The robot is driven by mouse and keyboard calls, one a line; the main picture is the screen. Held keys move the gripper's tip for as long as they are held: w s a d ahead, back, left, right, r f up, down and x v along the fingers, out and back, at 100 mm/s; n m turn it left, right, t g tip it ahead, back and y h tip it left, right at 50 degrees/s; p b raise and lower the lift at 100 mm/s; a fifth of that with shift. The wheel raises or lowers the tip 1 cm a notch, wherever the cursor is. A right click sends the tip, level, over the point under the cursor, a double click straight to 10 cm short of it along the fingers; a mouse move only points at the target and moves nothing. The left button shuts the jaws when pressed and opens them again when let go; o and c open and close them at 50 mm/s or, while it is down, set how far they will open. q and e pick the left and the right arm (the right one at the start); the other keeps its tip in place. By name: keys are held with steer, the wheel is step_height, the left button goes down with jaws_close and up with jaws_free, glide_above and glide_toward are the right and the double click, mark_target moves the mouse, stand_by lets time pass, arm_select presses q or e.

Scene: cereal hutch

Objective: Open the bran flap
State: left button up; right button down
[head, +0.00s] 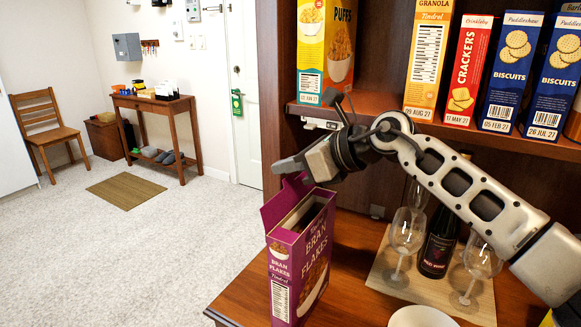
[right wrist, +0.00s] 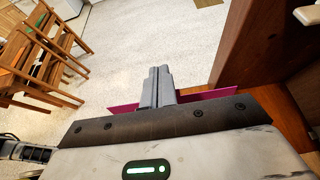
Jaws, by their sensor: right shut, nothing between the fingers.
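The purple bran flakes box (head: 300,262) stands upright on the wooden counter, near its left edge. Its top is open, with a dark inside showing. A magenta flap (head: 282,203) stands raised at the box's left and back side. My right gripper (head: 281,167) is shut and empty, just above the raised flap. In the right wrist view its fingers (right wrist: 158,86) are together, with the magenta flap (right wrist: 214,94) showing on both sides of them. I cannot tell whether they touch it. My left gripper is not in view.
Wine glasses (head: 407,236) and a dark bottle (head: 438,240) stand on a board (head: 392,262) right of the box, below my right arm. A white bowl (head: 421,317) is at the front. The shelf (head: 375,103) above holds several boxes. Left of the counter is open floor.

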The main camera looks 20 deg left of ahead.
steer(key=shift+r, duration=0.15)
stand_by(0.3)
steer(key=shift+r+p, duration=0.4)
steer(key=shift+r, duration=0.3)
